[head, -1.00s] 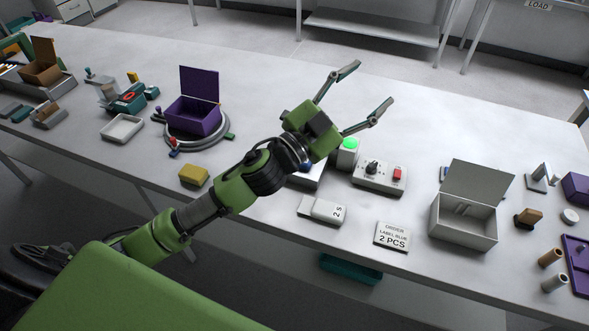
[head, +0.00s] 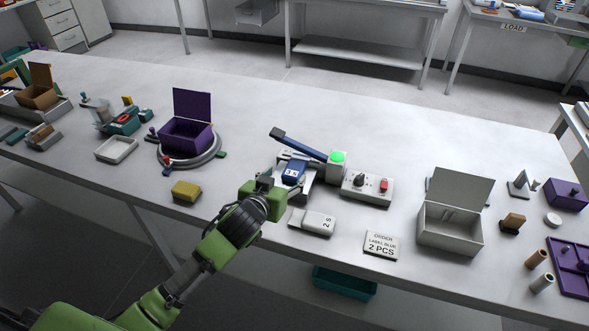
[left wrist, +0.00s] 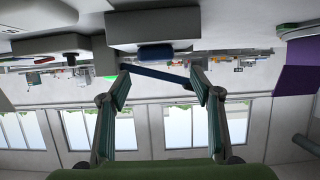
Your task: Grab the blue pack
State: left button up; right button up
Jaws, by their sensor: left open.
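The blue pack (head: 293,171) is a small blue block with a white mark on its front. It sits at a white press-like device (head: 318,172) with a long blue lever. In the left wrist view, which looks upside down, a blue block (left wrist: 155,52) shows beyond and between the fingertips. My left gripper (head: 291,182) is open at the front of the device, its fingers spread around the pack's near side. In the left wrist view the gripper (left wrist: 160,82) has nothing between its fingers; whether it touches the pack is unclear. My right gripper is not in view.
A control box (head: 367,187) with knob and red button stands right of the device, by a green lamp (head: 338,157). A yellow block (head: 186,191) and purple box (head: 186,137) stand left.

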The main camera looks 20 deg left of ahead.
aim_at(294, 169)
pick_arm(q)
jog(key=shift+d+p+x, duration=0.15)
jog(key=shift+p+x, duration=0.2)
jog(key=shift+x, duration=1.4)
jog(key=shift+d+p+x, duration=0.1)
jog(key=shift+p+x, duration=0.2)
jog(key=shift+x, duration=1.5)
jog(key=shift+s+f, duration=0.1)
jog(key=c, duration=1.2)
jog(key=shift+c, duration=0.7)
